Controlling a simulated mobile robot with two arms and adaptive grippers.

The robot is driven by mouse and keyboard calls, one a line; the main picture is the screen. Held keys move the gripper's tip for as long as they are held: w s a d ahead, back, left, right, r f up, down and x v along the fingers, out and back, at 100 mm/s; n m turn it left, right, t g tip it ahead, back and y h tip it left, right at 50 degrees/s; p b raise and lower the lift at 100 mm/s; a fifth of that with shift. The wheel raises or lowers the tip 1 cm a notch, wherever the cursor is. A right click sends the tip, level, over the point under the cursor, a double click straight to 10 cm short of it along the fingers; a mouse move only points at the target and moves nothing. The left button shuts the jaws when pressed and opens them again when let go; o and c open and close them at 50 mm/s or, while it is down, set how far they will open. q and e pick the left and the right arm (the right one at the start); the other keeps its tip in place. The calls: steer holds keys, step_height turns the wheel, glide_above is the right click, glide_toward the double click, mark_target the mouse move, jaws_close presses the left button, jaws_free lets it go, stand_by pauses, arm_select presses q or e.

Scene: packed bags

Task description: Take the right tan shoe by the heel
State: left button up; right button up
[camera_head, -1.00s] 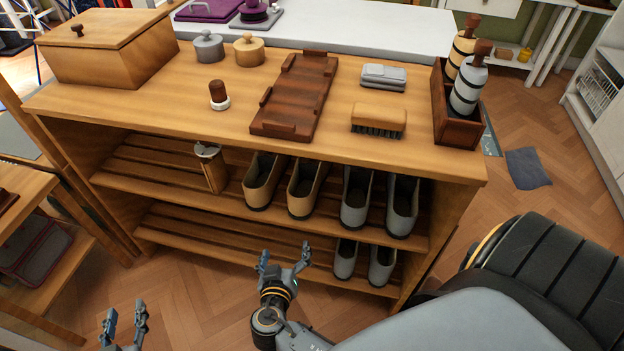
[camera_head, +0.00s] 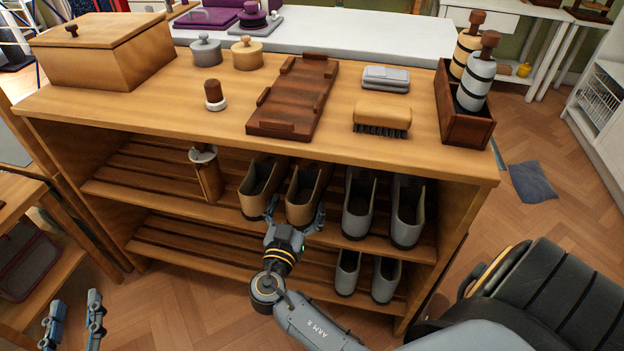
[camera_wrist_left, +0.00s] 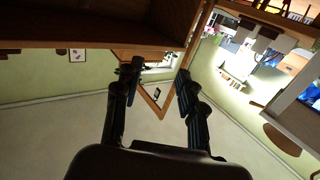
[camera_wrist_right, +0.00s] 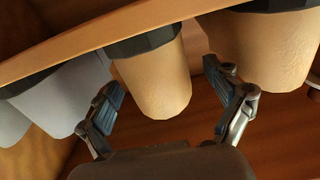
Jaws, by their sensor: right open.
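The right tan shoe (camera_head: 303,196) stands on the upper shelf, with the left tan shoe (camera_head: 259,190) beside it. My right gripper (camera_head: 294,222) is open just in front of the right tan shoe, its fingers spread to either side of the shoe's near end. In the right wrist view, the right tan shoe (camera_wrist_right: 158,80) shows between the open fingers (camera_wrist_right: 165,105), with no clear contact visible. The left tan shoe (camera_wrist_right: 262,48) is at the right there. My left gripper (camera_head: 73,318) is open and empty at the lower left, away from the shelf; its fingers also show in the left wrist view (camera_wrist_left: 157,85).
Grey shoes (camera_head: 358,203) stand right of the tan pair, and smaller grey shoes (camera_head: 347,272) are on the lower shelf. The bench top (camera_head: 215,125) overhangs the upper shelf (camera_head: 140,188).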

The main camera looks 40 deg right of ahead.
mark_target(308, 177)
steer(key=x, duration=0.5)
steer(key=c, duration=1.6)
steer(key=shift+c, duration=0.2)
